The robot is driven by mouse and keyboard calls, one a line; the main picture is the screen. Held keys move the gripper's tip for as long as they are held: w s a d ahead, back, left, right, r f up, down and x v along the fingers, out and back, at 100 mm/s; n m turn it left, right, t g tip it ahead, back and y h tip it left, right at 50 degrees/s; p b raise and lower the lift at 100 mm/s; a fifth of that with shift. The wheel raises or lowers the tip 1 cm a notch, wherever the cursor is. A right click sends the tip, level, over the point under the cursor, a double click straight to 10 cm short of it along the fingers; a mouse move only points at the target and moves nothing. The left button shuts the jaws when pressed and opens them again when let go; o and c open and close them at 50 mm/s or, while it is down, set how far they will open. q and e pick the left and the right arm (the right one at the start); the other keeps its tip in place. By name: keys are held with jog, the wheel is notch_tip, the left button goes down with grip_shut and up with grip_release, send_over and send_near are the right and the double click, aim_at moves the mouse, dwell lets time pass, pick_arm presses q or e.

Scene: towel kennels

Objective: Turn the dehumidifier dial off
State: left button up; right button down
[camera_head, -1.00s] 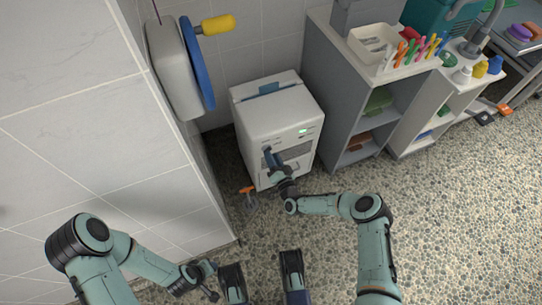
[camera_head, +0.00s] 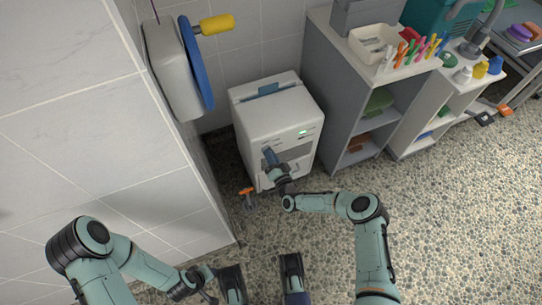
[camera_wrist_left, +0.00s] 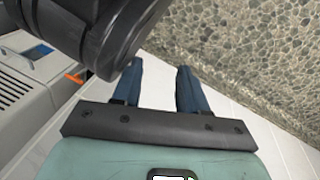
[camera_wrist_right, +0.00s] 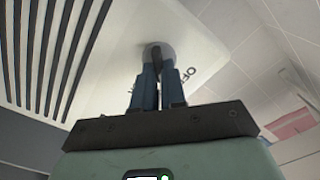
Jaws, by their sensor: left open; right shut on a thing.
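The white dehumidifier (camera_head: 275,118) stands on the floor against the tiled wall, with a green light and a dark vent on its front. My right gripper (camera_head: 269,152) is at its front face. In the right wrist view the blue fingers (camera_wrist_right: 158,84) are shut on the dark dial (camera_wrist_right: 156,52), which sits on a round grey base beside the letters "OF" and the grille. The fingers hide part of the dial. My left gripper (camera_wrist_left: 158,82) is open and empty, low at the left and away from the dehumidifier, which shows at the left edge of its wrist view (camera_wrist_left: 30,75).
A grey shelf unit (camera_head: 330,90) stands close to the dehumidifier's right. A blue disc with a yellow handle (camera_head: 217,25) is on the left wall. An orange-handled object (camera_head: 247,191) is near the dehumidifier's lower left.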

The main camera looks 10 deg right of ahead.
jog(key=shift+a, duration=0.1)
pick_arm(q)
jog(key=shift+w+r+t+p, duration=0.3)
jog(key=shift+w+r, duration=0.25)
jog(key=shift+w, duration=0.1)
pick_arm(e)
jog(key=shift+a+n, duration=0.15)
jog(key=shift+n, duration=4.15)
jog(key=shift+s, duration=0.1)
jog(key=c, duration=1.2)
grip_release()
